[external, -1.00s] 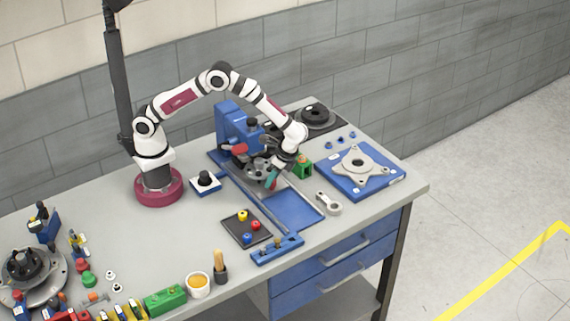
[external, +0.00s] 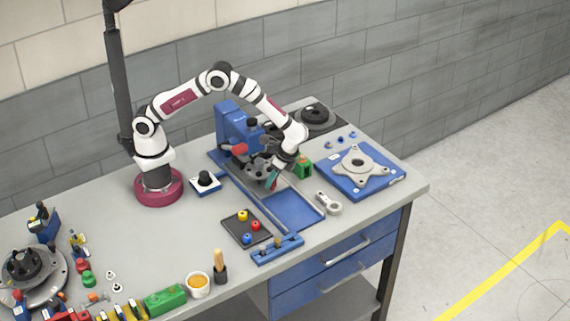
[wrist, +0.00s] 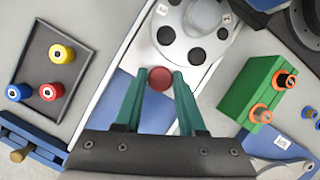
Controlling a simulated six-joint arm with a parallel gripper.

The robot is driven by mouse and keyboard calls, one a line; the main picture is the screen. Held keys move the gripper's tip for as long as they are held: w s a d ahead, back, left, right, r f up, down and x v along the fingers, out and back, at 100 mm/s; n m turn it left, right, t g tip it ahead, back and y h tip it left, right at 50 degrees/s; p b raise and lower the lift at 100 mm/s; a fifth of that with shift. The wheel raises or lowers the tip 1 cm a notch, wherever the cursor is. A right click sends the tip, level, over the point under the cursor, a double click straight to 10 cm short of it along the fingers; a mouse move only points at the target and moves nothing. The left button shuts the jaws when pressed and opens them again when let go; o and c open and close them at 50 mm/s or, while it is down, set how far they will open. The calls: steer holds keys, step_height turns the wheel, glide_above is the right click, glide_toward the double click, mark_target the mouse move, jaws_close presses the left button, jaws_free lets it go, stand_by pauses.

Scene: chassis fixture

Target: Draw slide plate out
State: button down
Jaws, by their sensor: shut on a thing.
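My gripper (wrist: 160,74) has its teal fingers on either side of a round red knob (wrist: 162,79), shut on it. In the external view my gripper (external: 271,181) reaches down over the blue fixture, and the knob is mostly hidden there. The knob sits just in front of a pale disc with dark holes (wrist: 196,35), which shows as a grey round part (external: 257,170) in the external view. A pale plate or rail (wrist: 138,48) runs beside it; I cannot tell its exact border with the slide plate. The blue bed (external: 292,209) in front is bare.
A dark tray (external: 246,229) with yellow, red and blue pegs lies left of the bed. A blue bar (external: 277,249) lies at its front end. A green block (wrist: 252,95) and a grey link (external: 328,203) are to the right, with a blue plate (external: 389,184) beyond.

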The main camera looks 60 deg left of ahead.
steer(key=d, duration=1.1)
steer(key=shift+d, duration=0.2)
steer(key=c, duration=0.5)
jaws_free()
steer(key=v, duration=0.7)
steer(key=shift+r, duration=0.2)
steer(key=shift+d, duration=0.1)
